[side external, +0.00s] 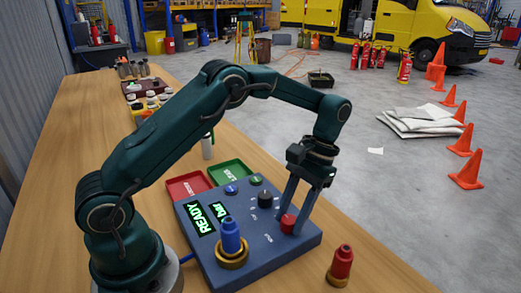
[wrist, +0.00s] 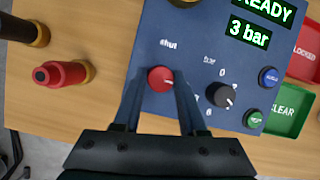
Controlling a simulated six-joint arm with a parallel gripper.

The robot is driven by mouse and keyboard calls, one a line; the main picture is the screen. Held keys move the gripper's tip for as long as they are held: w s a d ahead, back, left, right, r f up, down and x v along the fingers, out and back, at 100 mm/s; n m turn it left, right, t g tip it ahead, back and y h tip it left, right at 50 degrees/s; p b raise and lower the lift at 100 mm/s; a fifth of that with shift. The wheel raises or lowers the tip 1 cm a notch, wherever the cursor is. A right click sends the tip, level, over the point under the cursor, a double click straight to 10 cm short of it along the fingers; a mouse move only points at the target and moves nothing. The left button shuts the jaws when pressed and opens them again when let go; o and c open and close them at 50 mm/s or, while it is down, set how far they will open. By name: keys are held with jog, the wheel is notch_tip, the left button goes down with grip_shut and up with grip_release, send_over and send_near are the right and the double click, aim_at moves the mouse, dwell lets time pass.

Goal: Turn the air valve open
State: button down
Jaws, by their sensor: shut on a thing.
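The air valve looks to be the red knob (side external: 288,223) on the blue-grey console (side external: 262,262), with the word "shut" printed beside it. In the wrist view the knob (wrist: 160,78) sits between the two fingers of my gripper (wrist: 161,88), and a small light mark shows on its right side. My gripper (side external: 293,216) reaches down from above and is shut on the knob. The display (wrist: 249,27) reads "3 bar", with "READY" above it. A black dial (wrist: 221,96) with numbers sits beside the knob.
A blue cylinder (side external: 231,238) stands in a brass ring on the console. A red cylinder (side external: 341,265) with a brass base stands on the table near the console. A red tray (side external: 181,188) and a green tray (side external: 238,170) lie behind it. Blue and green buttons are near the dial.

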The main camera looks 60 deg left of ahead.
jog(key=shift+c, duration=2.3)
grip_release()
jog(key=shift+v, duration=2.5)
jog(key=shift+r, duration=0.1)
